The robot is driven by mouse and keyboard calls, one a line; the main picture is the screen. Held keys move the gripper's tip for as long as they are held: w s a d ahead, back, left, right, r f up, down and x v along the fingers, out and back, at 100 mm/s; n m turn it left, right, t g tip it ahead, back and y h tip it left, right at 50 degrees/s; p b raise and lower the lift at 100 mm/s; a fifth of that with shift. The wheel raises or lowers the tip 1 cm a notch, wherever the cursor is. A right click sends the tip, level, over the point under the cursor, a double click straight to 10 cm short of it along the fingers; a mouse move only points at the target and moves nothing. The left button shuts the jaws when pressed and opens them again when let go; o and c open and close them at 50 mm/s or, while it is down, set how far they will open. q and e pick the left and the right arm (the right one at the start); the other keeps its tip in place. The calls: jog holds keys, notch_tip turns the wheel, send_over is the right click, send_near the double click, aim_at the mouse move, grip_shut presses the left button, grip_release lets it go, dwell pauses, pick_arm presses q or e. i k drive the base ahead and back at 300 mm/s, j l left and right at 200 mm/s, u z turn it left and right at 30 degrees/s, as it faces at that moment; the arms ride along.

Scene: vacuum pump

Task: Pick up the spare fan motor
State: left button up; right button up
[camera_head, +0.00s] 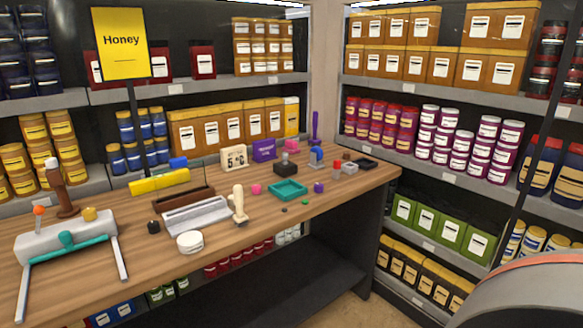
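I cannot pick out a spare fan motor for certain among the small items on the wooden table (290,215). A dark block with a grey knob on top (287,167) stands near the table's middle back. A small black piece (153,227) sits at the left, by a dark brown tray (183,199). A grey and red upright piece (337,171) stands at the right. Neither of my grippers is in view.
A teal tray (288,190), a white round tub (190,242) and a cream stamp-like piece (239,204) stand on the table. A grey device with long rods (68,237) fills the left end. Stocked shelves (440,78) stand behind. The table's front right is mostly clear.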

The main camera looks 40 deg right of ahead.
aim_at(285, 168)
jog(key=l, duration=0.4)
jog(key=i+l+z, duration=0.1)
jog(key=l, duration=0.25)
jog(key=i+l+z, duration=0.1)
jog(key=l, duration=0.3)
jog(key=i+l, duration=0.1)
jog(key=l, duration=0.3)
jog(key=i+l+z, duration=0.1)
jog(key=l, duration=0.25)
